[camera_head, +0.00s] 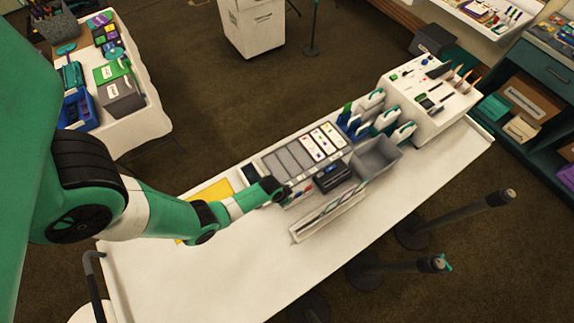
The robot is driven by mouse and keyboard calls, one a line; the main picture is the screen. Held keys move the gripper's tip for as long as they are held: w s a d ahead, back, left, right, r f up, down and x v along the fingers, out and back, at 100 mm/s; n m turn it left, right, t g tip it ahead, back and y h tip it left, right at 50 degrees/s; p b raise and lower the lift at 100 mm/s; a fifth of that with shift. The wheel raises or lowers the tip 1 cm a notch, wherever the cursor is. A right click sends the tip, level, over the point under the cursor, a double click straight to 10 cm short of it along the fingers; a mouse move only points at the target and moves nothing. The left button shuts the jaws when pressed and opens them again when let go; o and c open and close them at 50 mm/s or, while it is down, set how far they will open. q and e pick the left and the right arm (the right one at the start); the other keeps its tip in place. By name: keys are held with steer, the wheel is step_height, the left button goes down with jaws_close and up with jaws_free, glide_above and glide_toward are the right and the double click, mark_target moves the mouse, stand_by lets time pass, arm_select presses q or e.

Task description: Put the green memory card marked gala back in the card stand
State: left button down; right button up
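My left arm comes in from the left. Its dark gripper (281,190) is low over the white table, at the near left end of a slotted grey rack (289,160). The fingers are too small and dark to tell open from shut or whether they hold anything. The rack has empty grey slots on the left and white cards with small coloured marks on the right; I cannot tell whether it is the card stand. I cannot make out a green card marked gala. My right gripper is not in view.
A black box (333,177), a grey bin (377,158) and a long narrow tray (328,214) stand near the rack. A yellow sheet (214,190) lies to the left. White and coloured bottles stand behind the bin. The table's front left (190,280) is clear.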

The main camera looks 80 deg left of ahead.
arm_select(q)
steer(key=shift+f, duration=0.15)
steer(key=c, duration=0.9)
jaws_free()
steer(key=shift+c, duration=0.2)
